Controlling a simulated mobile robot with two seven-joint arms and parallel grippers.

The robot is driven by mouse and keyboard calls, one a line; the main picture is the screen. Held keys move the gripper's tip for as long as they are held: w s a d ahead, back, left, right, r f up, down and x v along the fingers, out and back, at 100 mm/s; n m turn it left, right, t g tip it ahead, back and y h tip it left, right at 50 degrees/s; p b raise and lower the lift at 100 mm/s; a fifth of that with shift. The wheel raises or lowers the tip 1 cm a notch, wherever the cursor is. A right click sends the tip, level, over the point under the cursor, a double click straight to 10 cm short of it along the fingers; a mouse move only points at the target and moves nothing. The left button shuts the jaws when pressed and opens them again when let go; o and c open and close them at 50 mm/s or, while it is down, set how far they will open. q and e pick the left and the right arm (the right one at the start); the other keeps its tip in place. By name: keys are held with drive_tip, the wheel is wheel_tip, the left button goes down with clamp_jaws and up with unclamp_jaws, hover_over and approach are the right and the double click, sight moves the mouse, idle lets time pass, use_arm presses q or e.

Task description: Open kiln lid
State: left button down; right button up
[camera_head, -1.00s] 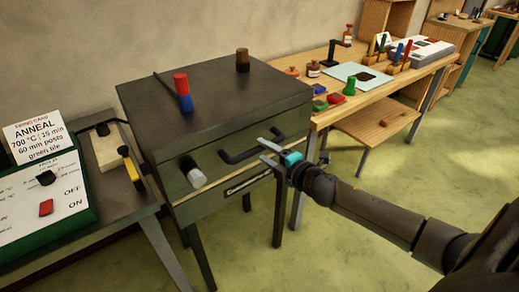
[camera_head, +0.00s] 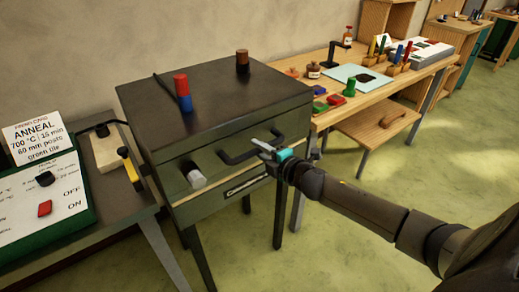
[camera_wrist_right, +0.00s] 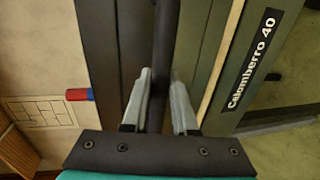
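The kiln (camera_head: 222,200) is a dark green-grey box on legs. Its lid (camera_head: 215,95) lies flat and looks closed. A dark bar handle (camera_head: 236,159) sticks out at the front. My right gripper (camera_head: 265,146) is at the handle's right part. In the right wrist view, the handle bar (camera_wrist_right: 166,30) runs between the two fingers (camera_wrist_right: 161,95), which lie close against it on both sides. The fingers hide part of the bar. My left gripper is not in view.
A pale knob (camera_head: 195,178) sticks out at the front left. A control box (camera_head: 45,200) stands left; a wooden workbench (camera_head: 420,75) is at right.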

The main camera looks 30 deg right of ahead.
clamp_jaws()
idle(0.9)
